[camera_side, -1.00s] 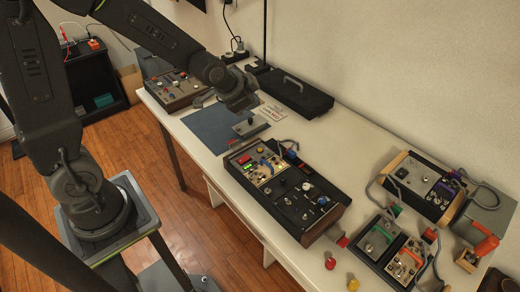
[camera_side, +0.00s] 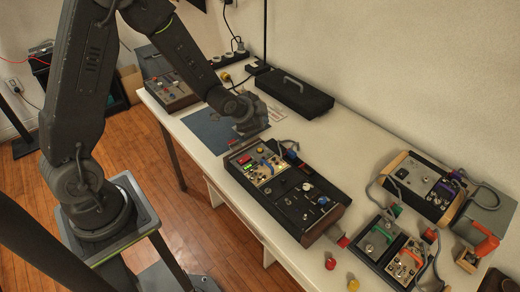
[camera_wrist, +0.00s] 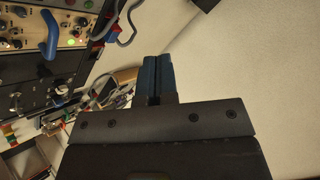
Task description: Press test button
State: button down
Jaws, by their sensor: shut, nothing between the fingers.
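A black console with wooden sides (camera_side: 312,203) lies on the white bench in the side view. Its far left part is a lit metal panel (camera_side: 262,167) with small lights, knobs and a blue handle (camera_wrist: 48,36). In the wrist view a small round green button or light (camera_wrist: 82,42) shows on that panel. Which control is the test button, I cannot tell. My gripper (camera_side: 250,130) is just beyond the console's far end, apart from the panel. In the wrist view its blue fingers (camera_wrist: 159,74) are together and empty, to the right of the panel.
A blue mat (camera_side: 212,130) lies beyond the console, partly under my wrist. A black case (camera_side: 295,95) stands by the wall and another console (camera_side: 170,92) at the far left. Several small devices and cables crowd the right end. Bare bench (camera_side: 345,145) lies along the wall.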

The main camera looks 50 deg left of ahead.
aim_at(261, 151)
jog(key=shift+f, duration=4.25)
jog(key=shift+f, duration=0.1)
jog(key=shift+f, duration=0.3)
jog(key=shift+f, duration=0.4)
jog(key=shift+r, duration=0.85)
jog(key=shift+r, duration=2.5)
